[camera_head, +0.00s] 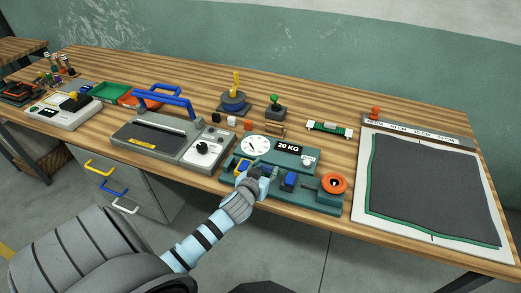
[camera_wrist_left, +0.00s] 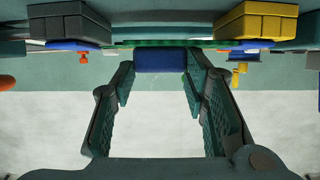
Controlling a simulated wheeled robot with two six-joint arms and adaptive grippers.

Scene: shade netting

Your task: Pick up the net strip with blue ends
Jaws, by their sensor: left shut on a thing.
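My left gripper (camera_head: 256,179) reaches over the front edge of the teal tester with the 20 KG dial (camera_head: 318,161). In the left wrist view its two fingers (camera_wrist_left: 160,77) flank a blue block (camera_wrist_left: 160,60) and are shut on it. This block looks like a blue end of the net strip, but the strip's mesh is hidden, so I cannot tell for sure. A green band shows just behind the block. Another blue piece (camera_head: 290,179) sits on the tester right of the gripper. My right gripper is in neither view.
An orange knob (camera_head: 334,183) is at the tester's right end. A grey machine with a blue handle (camera_head: 163,98) stands left. A green piece with pale ends (camera_head: 329,129) lies behind. Dark netting (camera_head: 430,190) covers a white board at right. Bare wood lies at the back.

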